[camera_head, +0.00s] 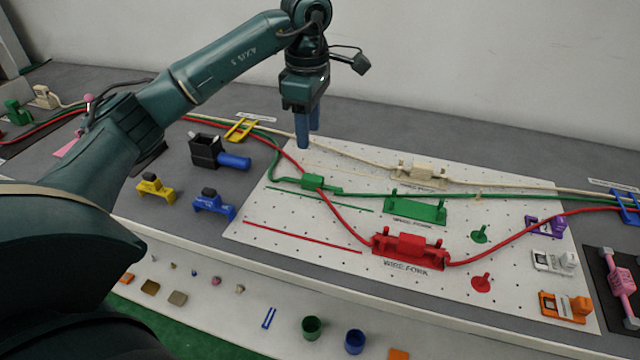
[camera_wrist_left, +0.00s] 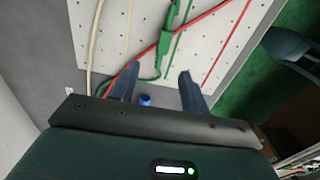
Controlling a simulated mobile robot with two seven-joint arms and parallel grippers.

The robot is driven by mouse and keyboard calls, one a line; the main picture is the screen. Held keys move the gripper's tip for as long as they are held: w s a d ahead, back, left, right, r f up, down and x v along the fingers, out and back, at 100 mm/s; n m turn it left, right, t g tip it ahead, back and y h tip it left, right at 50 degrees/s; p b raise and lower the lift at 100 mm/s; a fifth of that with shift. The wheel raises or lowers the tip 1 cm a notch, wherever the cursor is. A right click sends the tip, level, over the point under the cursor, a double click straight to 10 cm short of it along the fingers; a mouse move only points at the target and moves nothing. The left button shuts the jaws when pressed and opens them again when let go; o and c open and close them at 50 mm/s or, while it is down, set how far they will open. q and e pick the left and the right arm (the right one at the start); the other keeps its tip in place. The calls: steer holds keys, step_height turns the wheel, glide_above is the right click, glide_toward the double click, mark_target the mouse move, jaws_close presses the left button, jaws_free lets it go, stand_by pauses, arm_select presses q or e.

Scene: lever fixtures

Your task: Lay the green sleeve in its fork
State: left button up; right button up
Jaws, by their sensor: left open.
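The green sleeve (camera_head: 313,181) is on the green cable, lying on the left part of the white pegboard. It also shows in the left wrist view (camera_wrist_left: 166,42), beyond the fingertips. The green fork (camera_head: 416,209) stands empty near the middle of the board, to the right of the sleeve. My left gripper (camera_head: 308,138) points down above the board's back left edge, apart from the sleeve; its two open fingers (camera_wrist_left: 159,82) hold nothing.
A red sleeve (camera_head: 405,246) sits in the red fork at the front, and a cream sleeve (camera_head: 421,169) sits at the cream fork behind. Red, green and cream cables cross the board. A black block with a blue handle (camera_head: 234,162) and yellow and blue fixtures stand left.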

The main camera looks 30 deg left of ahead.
arm_select(q)
glide_above(313, 177)
steer(key=a, duration=0.1)
steer(key=f, duration=0.5)
steer(key=shift+w+f, duration=0.15)
steer(key=shift+w, duration=0.05)
steer(key=shift+s+d+f, duration=0.1)
steer(key=shift+d+f, duration=0.1)
steer(key=shift+f, duration=1.2)
steer(key=shift+s+d+f, duration=0.1)
steer(key=shift+d+f, duration=0.1)
steer(key=shift+f, duration=1.15)
steer(key=shift+c, duration=0.2)
jaws_close()
